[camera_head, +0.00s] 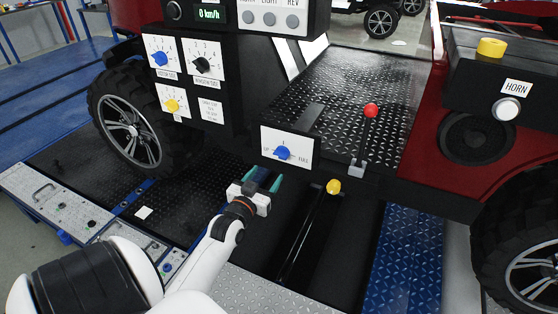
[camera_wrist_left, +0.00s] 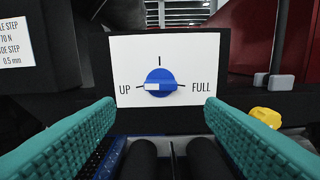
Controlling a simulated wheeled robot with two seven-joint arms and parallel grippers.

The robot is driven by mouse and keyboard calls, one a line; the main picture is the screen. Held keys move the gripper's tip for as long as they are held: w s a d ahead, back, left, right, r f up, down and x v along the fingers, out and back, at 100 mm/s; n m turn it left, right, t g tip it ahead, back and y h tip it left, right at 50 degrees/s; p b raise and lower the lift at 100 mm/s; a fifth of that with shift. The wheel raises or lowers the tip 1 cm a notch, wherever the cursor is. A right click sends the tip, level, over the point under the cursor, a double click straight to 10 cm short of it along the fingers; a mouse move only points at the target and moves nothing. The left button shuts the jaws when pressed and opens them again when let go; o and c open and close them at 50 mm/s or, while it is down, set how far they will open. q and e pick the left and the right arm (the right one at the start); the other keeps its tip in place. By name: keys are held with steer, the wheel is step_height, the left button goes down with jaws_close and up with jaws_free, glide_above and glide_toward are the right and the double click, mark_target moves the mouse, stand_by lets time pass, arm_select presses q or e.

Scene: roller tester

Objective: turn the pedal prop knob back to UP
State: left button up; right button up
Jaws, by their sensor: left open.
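The pedal prop knob (camera_head: 283,153) is a blue round knob with a bar handle on a white plate (camera_head: 301,148). In the left wrist view the knob (camera_wrist_left: 161,82) sits mid-plate, between UP at left and FULL at right, with a tick above. Its bar lies about level, and its white mark is on the left half, toward UP. My left gripper (camera_head: 263,180) is open and empty, below and a little left of the knob. In the wrist view its teal fingers flank the knob from the front, apart from it. My right gripper is not in view.
A red-topped lever (camera_head: 371,111) stands right of the plate, and a yellow knob (camera_head: 334,186) is below it. More dials, a blue one (camera_head: 159,59), a black one (camera_head: 202,65) and a yellow one (camera_head: 172,106), are at upper left. The space before the plate looks clear.

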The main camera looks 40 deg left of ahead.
mark_target(279, 158)
arm_select(q)
steer(key=x, duration=0.7)
steer(key=shift+w, duration=0.25)
steer(key=shift+w+a+f, duration=0.1)
steer(key=shift+w+a, duration=0.1)
steer(key=shift+w, duration=0.25)
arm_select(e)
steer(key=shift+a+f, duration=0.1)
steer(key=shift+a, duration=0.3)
